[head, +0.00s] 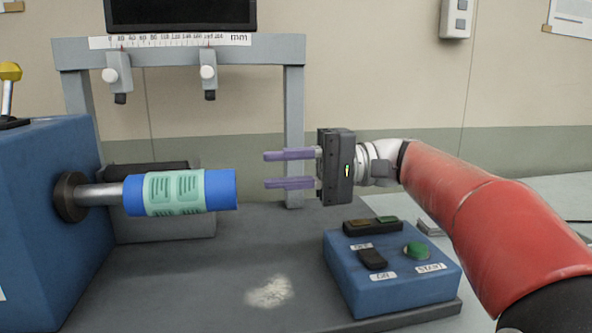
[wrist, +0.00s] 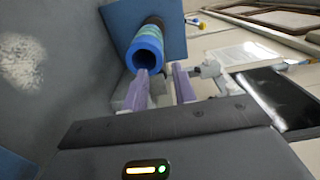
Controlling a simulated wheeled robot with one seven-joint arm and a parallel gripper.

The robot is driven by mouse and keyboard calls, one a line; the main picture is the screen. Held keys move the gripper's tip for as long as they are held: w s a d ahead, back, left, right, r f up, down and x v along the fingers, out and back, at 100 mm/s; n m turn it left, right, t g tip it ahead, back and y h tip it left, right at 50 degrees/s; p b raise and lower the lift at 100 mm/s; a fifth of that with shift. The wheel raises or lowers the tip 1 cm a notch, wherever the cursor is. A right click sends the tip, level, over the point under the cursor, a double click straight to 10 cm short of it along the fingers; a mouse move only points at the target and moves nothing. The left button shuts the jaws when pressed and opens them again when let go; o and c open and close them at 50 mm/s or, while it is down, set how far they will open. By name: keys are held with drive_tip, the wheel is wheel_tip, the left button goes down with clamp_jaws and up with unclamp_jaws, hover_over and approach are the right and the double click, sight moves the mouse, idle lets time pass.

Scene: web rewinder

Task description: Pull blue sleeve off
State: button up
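The blue sleeve (head: 222,189) sits on a metal shaft (head: 100,195) that sticks out from the blue machine housing (head: 40,220) at left. A green label band with darker print (head: 175,193) wraps the sleeve. My gripper (head: 289,169) is to the right of the sleeve's free end, with its two purple fingers pointing left toward it. The fingers are apart with nothing between them, and a gap separates them from the sleeve. In the wrist view the sleeve's hollow open end (wrist: 145,58) faces the camera, just beyond the fingertips (wrist: 161,72).
A grey frame with a millimetre ruler (head: 170,41) and two sliding clamps (head: 208,75) stands behind. A blue control box (head: 390,275) with a green button and switches sits below my arm. A pale powdery patch (head: 270,292) marks the otherwise clear grey base.

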sight(232, 169)
drive_tip(key=shift+b+x, duration=0.3)
drive_tip(key=shift+x, duration=3.45)
clamp_jaws()
drive_tip(key=shift+r, duration=0.3)
drive_tip(key=p+v, duration=0.2)
drive_tip(key=v, duration=1.2)
idle(0.4)
